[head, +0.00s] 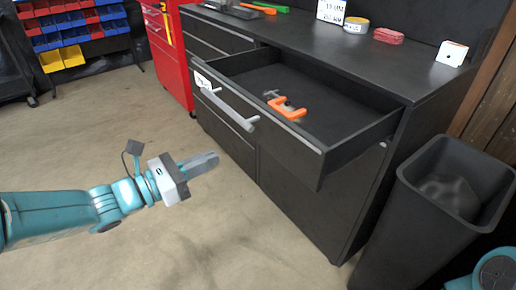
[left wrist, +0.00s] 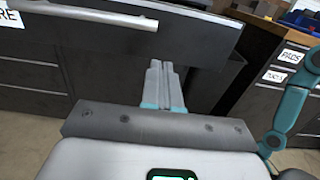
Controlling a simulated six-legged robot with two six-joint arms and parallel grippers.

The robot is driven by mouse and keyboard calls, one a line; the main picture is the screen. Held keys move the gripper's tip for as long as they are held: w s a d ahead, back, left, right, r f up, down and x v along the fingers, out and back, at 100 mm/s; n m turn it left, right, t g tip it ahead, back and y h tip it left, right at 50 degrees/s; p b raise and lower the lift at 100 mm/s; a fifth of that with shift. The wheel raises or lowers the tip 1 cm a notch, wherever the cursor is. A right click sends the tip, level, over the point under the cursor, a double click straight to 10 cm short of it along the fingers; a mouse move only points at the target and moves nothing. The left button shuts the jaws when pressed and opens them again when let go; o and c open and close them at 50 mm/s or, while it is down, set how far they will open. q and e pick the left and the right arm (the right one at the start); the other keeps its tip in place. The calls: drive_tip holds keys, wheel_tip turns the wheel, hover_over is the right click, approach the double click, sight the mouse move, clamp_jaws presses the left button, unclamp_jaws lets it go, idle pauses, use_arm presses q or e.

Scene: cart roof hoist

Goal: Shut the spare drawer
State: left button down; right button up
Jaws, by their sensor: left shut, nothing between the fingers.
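The spare drawer (head: 309,142) is pulled open from the black workbench in the head view. Its front has a grey bar handle (head: 226,106) and a white label at the left end. An orange clamp (head: 287,106) lies inside it. In the left wrist view the drawer front (left wrist: 190,32) spans the top, with part of the label at the left edge. My left gripper (head: 215,158) is shut and empty, below and in front of the drawer in the head view; its fingers (left wrist: 158,65) point toward the bench in the left wrist view. My right gripper is not seen.
A black bin (head: 410,222) stands right of the bench. A red cabinet (head: 171,58) and shelves of coloured bins (head: 70,25) stand behind at left. Tape, a red box and a white block are on the benchtop (head: 310,40). The floor around my left arm is clear.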

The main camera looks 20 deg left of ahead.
sight(269, 134)
use_arm(q)
drive_tip(key=x, duration=0.6)
drive_tip(key=b+x, duration=0.1)
drive_tip(key=x, duration=0.6)
drive_tip(key=shift+w+d+f, duration=0.1)
drive_tip(key=shift+d+f, duration=0.05)
drive_tip(key=shift+f, duration=0.1)
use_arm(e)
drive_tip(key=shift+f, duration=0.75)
